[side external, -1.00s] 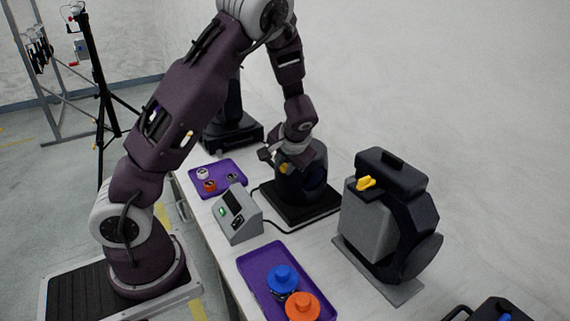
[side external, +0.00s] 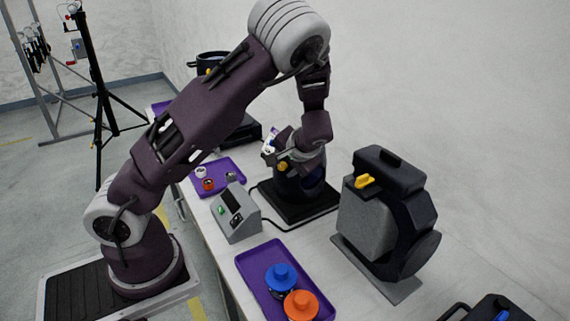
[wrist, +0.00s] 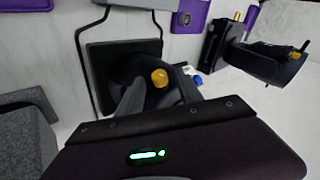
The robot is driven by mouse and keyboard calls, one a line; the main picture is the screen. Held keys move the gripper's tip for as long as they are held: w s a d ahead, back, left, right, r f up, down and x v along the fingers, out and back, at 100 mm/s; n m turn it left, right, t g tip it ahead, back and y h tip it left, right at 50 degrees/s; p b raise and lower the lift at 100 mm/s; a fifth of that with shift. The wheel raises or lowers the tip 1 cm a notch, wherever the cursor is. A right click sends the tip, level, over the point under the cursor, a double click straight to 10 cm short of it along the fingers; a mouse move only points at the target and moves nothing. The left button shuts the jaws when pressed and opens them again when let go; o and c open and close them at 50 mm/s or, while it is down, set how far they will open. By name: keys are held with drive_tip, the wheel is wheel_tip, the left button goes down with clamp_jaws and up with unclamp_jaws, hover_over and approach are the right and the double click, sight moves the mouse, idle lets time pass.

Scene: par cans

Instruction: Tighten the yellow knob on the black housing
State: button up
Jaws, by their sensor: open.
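The black housing (side external: 293,188) stands on a black square base in the side view, below my wrist. Its yellow knob (side external: 283,167) shows on the side near my gripper (side external: 274,155). In the wrist view the yellow knob (wrist: 160,78) lies in the gap between the two dark fingers of my gripper (wrist: 158,82), nearer the right one. The jaws are open, and I cannot tell whether either finger touches the knob. The housing in the wrist view (wrist: 125,68) is partly hidden by the fingers.
A grey box (side external: 236,213) with a green light stands in front. A purple tray (side external: 250,262) holds blue and orange knobs; another (side external: 229,166) holds small parts. A grey-and-black machine (side external: 385,220) with a yellow handle stands to the right.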

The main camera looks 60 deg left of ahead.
drive_tip(key=v, duration=0.7)
drive_tip(key=s+d+r+m+t+h, duration=0.1)
drive_tip(key=s+d+r+h, duration=0.1)
drive_tip(key=s+d+r, duration=0.2)
drive_tip(key=s+d+r+m+t+h, duration=0.1)
drive_tip(key=s+d+r+h, duration=0.2)
drive_tip(key=s+d, duration=0.3)
drive_tip(key=s+d+r+m+t+h, duration=0.1)
drive_tip(key=s+d+r, duration=0.4)
drive_tip(key=s, duration=0.7)
drive_tip(key=shift+d+r+t+h, duration=0.3)
drive_tip(key=shift+t+h, duration=0.3)
drive_tip(key=shift+h, duration=0.5)
drive_tip(key=shift+a, duration=0.1)
